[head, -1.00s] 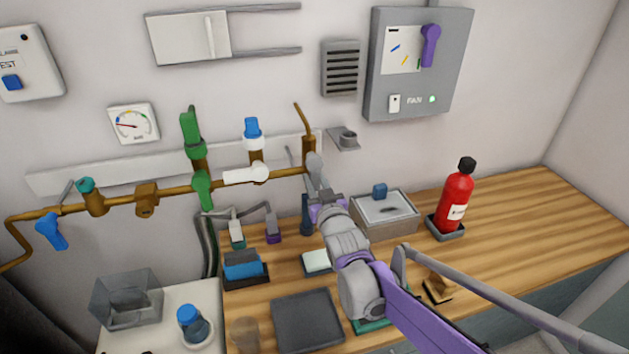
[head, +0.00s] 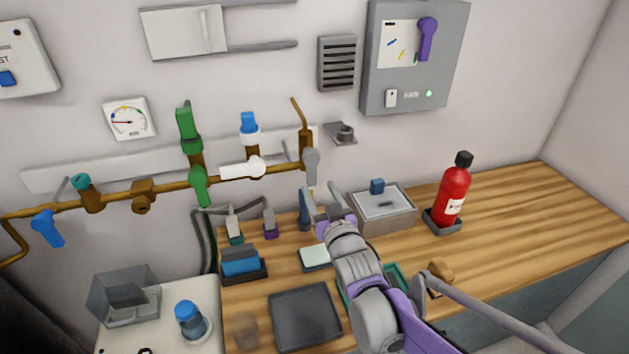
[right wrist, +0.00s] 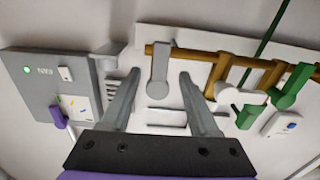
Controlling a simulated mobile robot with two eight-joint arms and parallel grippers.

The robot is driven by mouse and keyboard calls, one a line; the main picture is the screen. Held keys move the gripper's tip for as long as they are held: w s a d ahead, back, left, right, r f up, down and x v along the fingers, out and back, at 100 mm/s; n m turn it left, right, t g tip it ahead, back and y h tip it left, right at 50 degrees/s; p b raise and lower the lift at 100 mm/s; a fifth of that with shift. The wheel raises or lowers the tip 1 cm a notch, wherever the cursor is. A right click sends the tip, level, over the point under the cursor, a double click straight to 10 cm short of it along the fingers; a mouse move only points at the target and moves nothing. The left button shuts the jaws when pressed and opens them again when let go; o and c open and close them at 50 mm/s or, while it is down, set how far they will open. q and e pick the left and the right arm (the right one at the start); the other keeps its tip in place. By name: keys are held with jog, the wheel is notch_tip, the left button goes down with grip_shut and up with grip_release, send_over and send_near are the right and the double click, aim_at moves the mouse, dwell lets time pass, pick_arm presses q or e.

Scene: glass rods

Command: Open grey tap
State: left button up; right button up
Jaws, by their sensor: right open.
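The grey tap (head: 311,167) is at the right end of the brown pipe. Its short grey handle hangs down in the head view. My right gripper (head: 320,200) is open and empty, just below the tap and above the worktop. In the right wrist view the grey tap (right wrist: 158,75) appears between the two spread fingers of my right gripper (right wrist: 158,84), in line with the gap. The fingers look apart from the handle, though the exact distance is hard to tell. My left gripper is not in view.
A white tap handle (head: 242,169) and a green tap (head: 200,185) sit to the left on the same pipe. A grey lidded box (head: 383,220) and a red bottle (head: 454,195) stand to the right of my gripper. The worktop at the far right is clear.

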jog(key=s, duration=0.4)
jog(key=shift+d, duration=0.4)
dwell(0.7)
jog(key=s+d+f+g+h+p, duration=0.1)
jog(key=s+d+f+g, duration=0.2)
jog(key=s, duration=0.6)
jog(key=s+d+f+m+g+h+p, duration=0.1)
jog(key=s+d+f+g+p, duration=0.1)
jog(key=s+f+g, duration=0.3)
jog(key=s+d+f+m+g+h+p, duration=0.1)
jog(key=s+d+f+g, duration=0.3)
jog(key=s, duration=0.9)
jog(key=shift+d+f+p, duration=0.3)
jog(key=shift+d+f, duration=0.3)
jog(key=shift+f, duration=0.15)
